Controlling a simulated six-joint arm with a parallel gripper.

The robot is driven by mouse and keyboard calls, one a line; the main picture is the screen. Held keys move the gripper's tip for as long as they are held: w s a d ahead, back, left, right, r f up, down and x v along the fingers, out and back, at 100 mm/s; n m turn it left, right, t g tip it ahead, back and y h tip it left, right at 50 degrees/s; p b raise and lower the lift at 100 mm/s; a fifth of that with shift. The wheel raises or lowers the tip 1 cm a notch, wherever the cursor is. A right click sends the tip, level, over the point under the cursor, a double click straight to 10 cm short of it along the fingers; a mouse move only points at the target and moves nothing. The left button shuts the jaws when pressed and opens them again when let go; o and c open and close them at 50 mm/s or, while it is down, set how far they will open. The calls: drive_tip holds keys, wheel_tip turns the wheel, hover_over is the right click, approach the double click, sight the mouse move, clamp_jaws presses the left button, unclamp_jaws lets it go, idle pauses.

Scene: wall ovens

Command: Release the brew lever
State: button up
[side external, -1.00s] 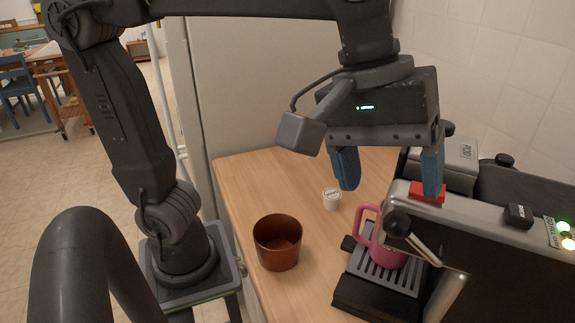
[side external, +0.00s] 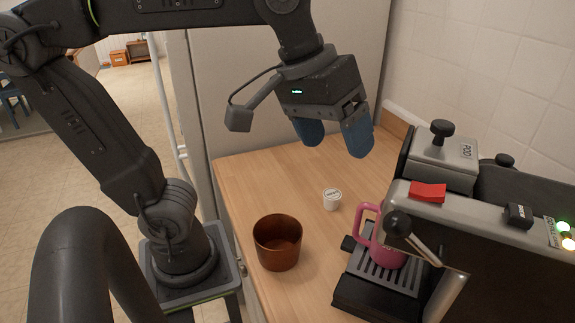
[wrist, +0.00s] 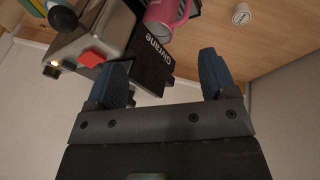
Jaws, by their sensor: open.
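The coffee machine (side external: 500,240) stands at the right of the counter. A red lever (side external: 428,192) sits on its top front edge; it also shows in the wrist view (wrist: 92,58). A metal arm with a black ball knob (side external: 398,224) sticks out at the machine's front. I cannot tell by label which of these is the brew lever. My gripper (side external: 333,142) is open and empty, above and to the left of the machine, apart from both. In the wrist view its blue fingers (wrist: 164,65) are spread, with nothing between them.
A pink mug (side external: 385,248) stands on the drip tray (side external: 372,285). A white pod (side external: 332,198) and a brown cup (side external: 277,243) are on the wooden counter. A black-knobbed POD lid (side external: 440,160) is on the machine. Green and orange lights (side external: 565,234) are lit.

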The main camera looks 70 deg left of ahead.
drive_tip(key=s+a+f+m+t+y, duration=0.1)
drive_tip(key=s+a+f+m+y, duration=0.1)
drive_tip(key=a+f, duration=0.6)
wheel_tip(320, 180, down, 2)
drive_tip(key=shift+s+a+f+m+t, duration=0.1)
drive_tip(key=shift+s+a+m+t, duration=0.25)
drive_tip(key=shift+m, duration=0.55)
drive_tip(key=shift+o, duration=0.2)
wheel_tip(320, 180, up, 19)
drive_tip(key=n+g, duration=0.5)
drive_tip(key=n, duration=0.4)
hover_over(409, 221)
drive_tip(key=shift+h, duration=0.3)
wheel_tip(409, 221, down, 14)
drive_tip(key=shift+r, duration=0.15)
